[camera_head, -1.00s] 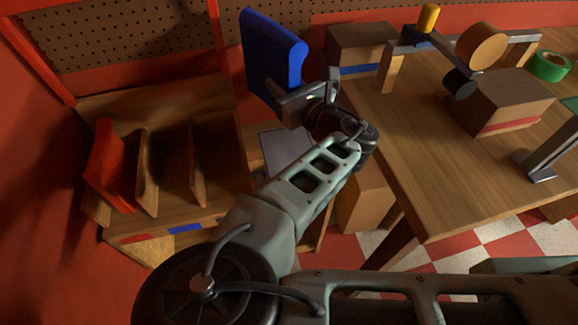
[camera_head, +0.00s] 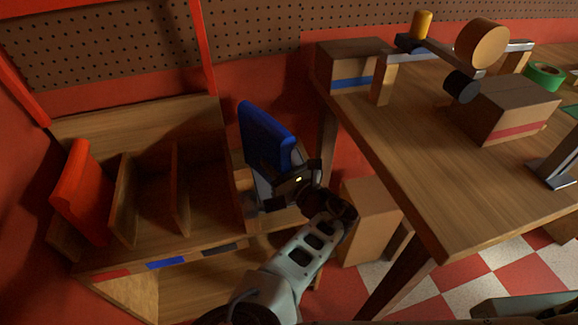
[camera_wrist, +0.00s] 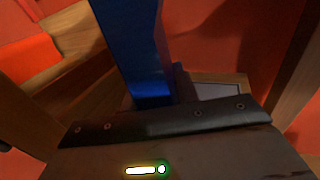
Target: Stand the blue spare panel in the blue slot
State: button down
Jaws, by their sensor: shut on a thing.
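The blue panel (camera_head: 264,138) is held upright and slightly tilted by my gripper (camera_head: 284,182), just right of the slotted rack's right wall. The panel also fills the upper middle of the wrist view (camera_wrist: 135,45). My gripper is shut on its lower part, and the jaws hide that part. The blue slot (camera_head: 150,228) is the empty middle bay between two wooden dividers, with a blue label (camera_head: 166,262) on the front edge below it. The panel is apart from this slot, to its right.
A red panel (camera_head: 82,190) stands in the rack's left bay. The right bay, with a dark label (camera_head: 222,249), looks empty. The wooden table (camera_head: 440,170) with boxes is on the right. A cardboard box (camera_head: 368,215) stands below its left edge.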

jog(key=shift+f, duration=0.7)
jog(key=w+d, duration=0.1)
jog(key=w+d+f, duration=0.1)
jog(key=d, duration=0.1)
jog(key=shift+w+d, duration=0.1)
jog(key=shift+w, duration=0.1)
jog(key=shift+f, duration=0.1)
jog(key=shift+f, duration=0.15)
jog(key=c, duration=1.1)
grip_release()
jog(key=shift+o, duration=0.2)
